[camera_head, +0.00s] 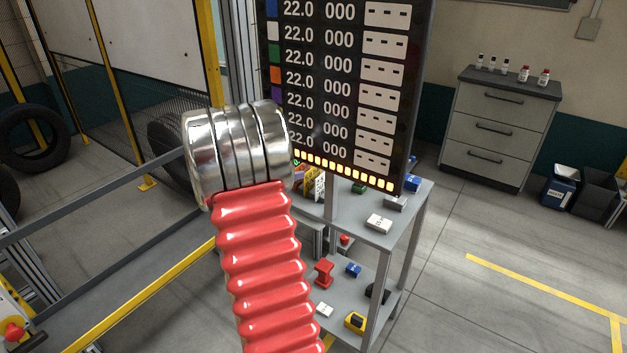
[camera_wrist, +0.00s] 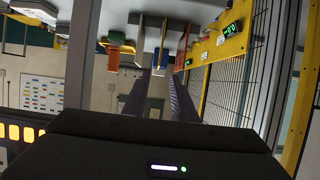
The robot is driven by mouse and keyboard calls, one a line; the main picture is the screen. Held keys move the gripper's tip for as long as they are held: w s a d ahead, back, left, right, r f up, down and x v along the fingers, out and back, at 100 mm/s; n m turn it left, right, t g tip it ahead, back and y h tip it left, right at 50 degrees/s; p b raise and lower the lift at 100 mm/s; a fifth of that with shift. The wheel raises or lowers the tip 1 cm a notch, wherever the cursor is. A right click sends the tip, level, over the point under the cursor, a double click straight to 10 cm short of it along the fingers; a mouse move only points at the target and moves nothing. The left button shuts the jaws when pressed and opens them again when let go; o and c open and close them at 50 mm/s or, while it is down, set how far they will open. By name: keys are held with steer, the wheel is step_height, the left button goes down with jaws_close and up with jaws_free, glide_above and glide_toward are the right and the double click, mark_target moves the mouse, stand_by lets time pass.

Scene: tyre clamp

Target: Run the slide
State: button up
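I cannot single out the slide in either view. In the head view my red ribbed arm with its chrome collar fills the middle, and my gripper is hidden there. In the wrist view the dark gripper housing with a small lit strip fills the bottom. Two dark fingers of my gripper (camera_wrist: 158,98) reach away from it, standing apart with nothing seen between them. A display board (camera_head: 340,85) with rows of numbers stands behind my arm in the head view. Its row of orange lights (camera_wrist: 20,132) shows at the left of the wrist view.
A grey shelf unit (camera_head: 403,207) with small items stands behind my arm. A grey beam (camera_head: 90,203) and a yellow rail (camera_head: 140,287) cross the left. A red knob (camera_head: 14,332) is lower left.

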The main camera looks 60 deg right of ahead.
mark_target(313, 171)
steer(key=x, duration=0.6)
steer(key=shift+d+f, duration=0.1)
steer(key=shift+d, duration=0.1)
steer(key=shift+x, duration=2.65)
steer(key=shift+s+a+f, duration=0.1)
steer(key=shift+s, duration=0.05)
jaws_close()
